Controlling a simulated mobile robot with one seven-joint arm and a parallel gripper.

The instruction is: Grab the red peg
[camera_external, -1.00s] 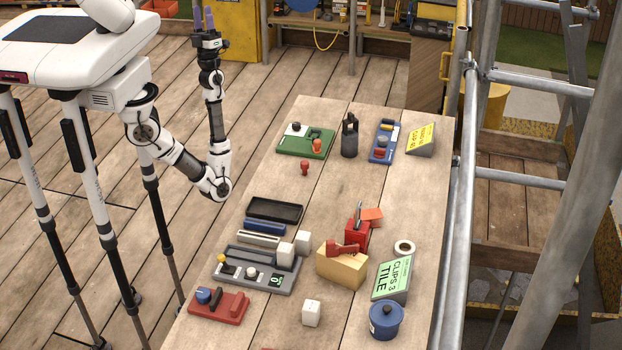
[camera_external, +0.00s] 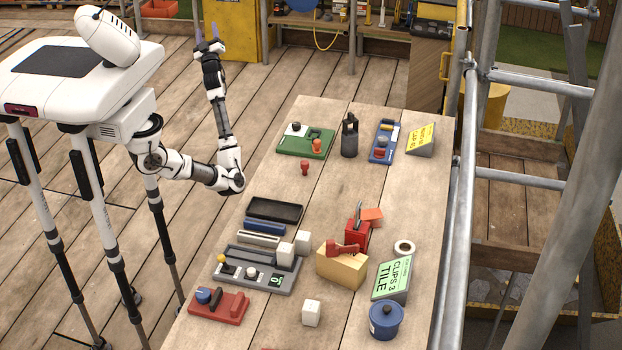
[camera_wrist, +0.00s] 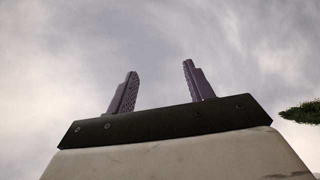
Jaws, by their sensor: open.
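A small red peg (camera_external: 305,168) stands on the wooden table, just in front of a green board (camera_external: 291,146). An orange-red knob (camera_external: 317,147) sits on that board. My gripper (camera_external: 207,32) is raised to the left of the table's far end, well away from the red peg, with its fingers pointing up. In the wrist view my gripper (camera_wrist: 158,72) has its two fingers apart with nothing between them. Only sky and a bit of foliage show behind them, and no peg is in that view.
Behind the red peg stand a dark canister (camera_external: 349,137), a blue tray (camera_external: 373,157) and a yellow sign (camera_external: 420,139). Nearer are a grey panel (camera_external: 232,277), a tan block (camera_external: 339,270) and a blue pot (camera_external: 386,322). The table right of the peg is clear.

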